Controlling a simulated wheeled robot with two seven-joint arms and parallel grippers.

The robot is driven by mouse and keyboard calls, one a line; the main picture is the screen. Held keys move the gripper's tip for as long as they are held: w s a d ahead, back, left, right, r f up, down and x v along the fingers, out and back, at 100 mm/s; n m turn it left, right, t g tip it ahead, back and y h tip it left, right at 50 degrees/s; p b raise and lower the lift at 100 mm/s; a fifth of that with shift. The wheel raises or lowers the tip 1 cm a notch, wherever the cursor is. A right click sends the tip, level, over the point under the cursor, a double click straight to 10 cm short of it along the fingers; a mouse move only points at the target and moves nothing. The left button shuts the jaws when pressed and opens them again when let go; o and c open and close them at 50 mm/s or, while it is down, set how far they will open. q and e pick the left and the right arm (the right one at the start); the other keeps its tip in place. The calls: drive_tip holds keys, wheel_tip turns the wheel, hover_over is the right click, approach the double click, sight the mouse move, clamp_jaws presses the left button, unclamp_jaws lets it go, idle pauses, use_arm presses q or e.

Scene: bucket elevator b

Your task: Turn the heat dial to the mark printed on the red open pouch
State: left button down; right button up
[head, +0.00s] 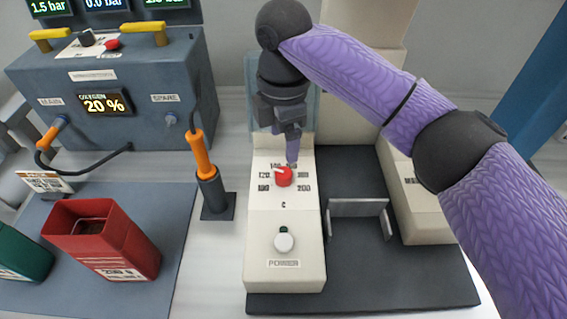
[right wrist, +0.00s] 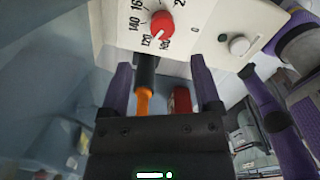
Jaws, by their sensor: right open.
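The red heat dial (head: 284,177) sits on the cream control box (head: 284,266), among printed marks from 100 to 200. Its white pointer is toward the 120 side; the dial also shows in the right wrist view (right wrist: 162,24). The red open pouch (head: 117,252) stands at the left, with a white label that seems to read 200, its last character unclear. My right gripper (head: 292,158) is just above and behind the dial, pointing down. In the right wrist view its fingers are spread and empty, with the dial beyond the tips.
An orange-handled tool (head: 201,155) stands in a dark holder left of the control box. A green pouch (head: 22,262) is at the far left. A POWER knob (head: 284,242) is on the box front. A metal bracket (head: 357,208) lies to the right. A blue-grey oxygen unit (head: 130,126) stands behind left.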

sight(283, 172)
wheel_tip(283, 172, down, 7)
drive_tip(key=shift+s+f+b, duration=0.15)
drive_tip(key=shift+f+b, duration=0.05)
drive_tip(key=shift+b, duration=0.95)
drive_tip(key=shift+f, duration=0.25)
use_arm(q)
drive_tip(key=s+f, duration=0.1)
drive_tip(key=s+a+f, duration=0.1)
drive_tip(key=shift+s+a+f+g, duration=0.15)
drive_tip(key=shift+a+f+g, duration=0.15)
use_arm(e)
clamp_jaws()
use_arm(q)
drive_tip(key=shift+w, duration=0.45)
